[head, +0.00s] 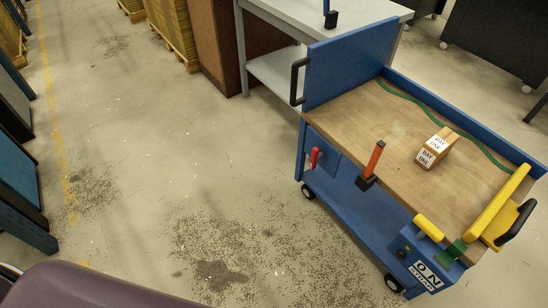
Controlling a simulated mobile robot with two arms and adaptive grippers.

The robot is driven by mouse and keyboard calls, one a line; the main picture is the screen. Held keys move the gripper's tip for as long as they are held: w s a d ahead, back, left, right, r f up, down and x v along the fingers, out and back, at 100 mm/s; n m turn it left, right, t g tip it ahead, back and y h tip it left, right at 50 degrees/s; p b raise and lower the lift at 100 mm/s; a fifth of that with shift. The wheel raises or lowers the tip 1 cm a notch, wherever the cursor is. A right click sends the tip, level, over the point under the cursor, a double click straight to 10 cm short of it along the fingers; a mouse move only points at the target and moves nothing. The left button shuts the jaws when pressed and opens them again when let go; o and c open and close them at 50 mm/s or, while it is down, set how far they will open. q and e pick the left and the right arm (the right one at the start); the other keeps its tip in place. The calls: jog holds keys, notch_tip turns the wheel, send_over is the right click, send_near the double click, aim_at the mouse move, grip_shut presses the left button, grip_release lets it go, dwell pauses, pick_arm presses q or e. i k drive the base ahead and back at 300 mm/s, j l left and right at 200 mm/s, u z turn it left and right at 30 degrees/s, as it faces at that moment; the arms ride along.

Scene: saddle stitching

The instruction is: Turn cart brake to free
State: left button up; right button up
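The blue cart (350,208) stands at the right of the head view, with a wooden top and small black wheels. I see several levers on it and cannot tell for certain which is the brake. A red lever (314,157) sits upright on the cart's left side. An orange handle (375,158) on a black base stands up at the near edge of the top. A short yellow lever (429,228) sits on a blue box at the near right corner, above a white label (425,274). Neither of my grippers is in view.
A brown carton (437,147) with white labels lies on the cart top. A long yellow bar (498,204) and black handle (516,222) are at its right end. A grey table (350,14) stands behind. The speckled floor left of the cart is clear.

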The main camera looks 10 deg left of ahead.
aim_at(316, 155)
jog(key=z, duration=1.15)
jog(key=i+j+z, duration=0.15)
jog(key=j+z, duration=0.3)
jog(key=i+j+z, duration=0.1)
jog(key=j+z, duration=0.4)
jog(key=j, duration=0.15)
jog(key=j+z, duration=0.45)
jog(key=j, duration=0.15)
jog(key=k+j+z, duration=0.15)
jog(key=j+z, duration=0.35)
jog(key=j, duration=0.1)
